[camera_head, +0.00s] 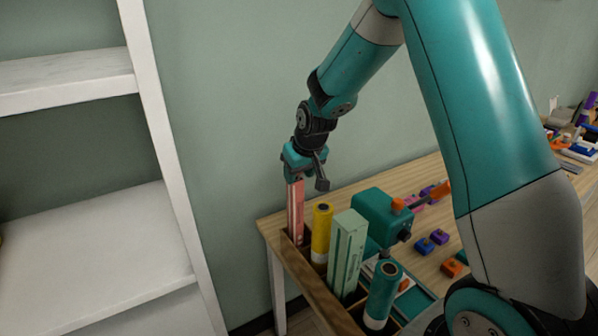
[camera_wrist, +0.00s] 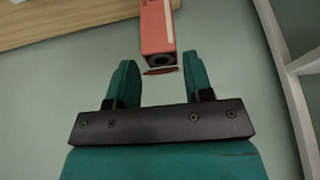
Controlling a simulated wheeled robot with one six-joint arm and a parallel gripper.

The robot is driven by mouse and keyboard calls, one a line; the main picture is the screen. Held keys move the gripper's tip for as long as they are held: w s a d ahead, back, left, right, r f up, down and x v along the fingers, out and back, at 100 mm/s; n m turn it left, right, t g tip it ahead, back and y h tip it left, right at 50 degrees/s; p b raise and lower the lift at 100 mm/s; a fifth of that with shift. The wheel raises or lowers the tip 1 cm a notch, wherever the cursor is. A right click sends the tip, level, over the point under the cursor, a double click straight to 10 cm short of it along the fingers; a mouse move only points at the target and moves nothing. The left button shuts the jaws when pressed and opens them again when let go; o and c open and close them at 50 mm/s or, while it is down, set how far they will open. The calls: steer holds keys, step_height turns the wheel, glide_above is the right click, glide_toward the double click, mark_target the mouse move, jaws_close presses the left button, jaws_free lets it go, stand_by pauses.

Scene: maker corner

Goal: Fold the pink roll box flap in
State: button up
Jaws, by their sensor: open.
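The pink roll box (camera_head: 296,212) stands upright in the leftmost compartment of the wooden rack, its top end just below my gripper (camera_head: 302,172). In the wrist view, the pink box (camera_wrist: 155,25) shows its end with a dark round hole. A thin red flap (camera_wrist: 160,71) sticks out at the near edge of that end, seen nearly edge-on. My gripper (camera_wrist: 158,62) is open, with its two teal fingertips on either side of the flap and nothing held between them. Whether either fingertip touches the box cannot be told.
The wooden rack (camera_head: 318,293) also holds a yellow roll (camera_head: 321,235), a pale green box (camera_head: 346,250) and a teal roll (camera_head: 382,295). A teal machine (camera_head: 376,215) and small coloured blocks (camera_head: 424,244) are on the table. White shelves (camera_head: 95,255) stand at left.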

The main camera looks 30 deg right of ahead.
steer(key=c, duration=0.6)
steer(key=shift+s+f+b, duration=0.1)
steer(key=shift+f+b, duration=0.25)
steer(key=shift+b, duration=0.55)
steer(key=shift+f+t+b, duration=0.1)
steer(key=shift+t+b, duration=0.3)
steer(key=shift+b, duration=0.15)
steer(key=shift+s+t+b, duration=0.1)
steer(key=shift+t+b, duration=0.2)
steer(key=shift+b, duration=0.05)
steer(key=shift+r, duration=0.2)
steer(key=o, duration=0.6)
steer(key=b+v, duration=0.1)
steer(key=v, duration=1.6)
steer(key=shift+r, duration=0.25)
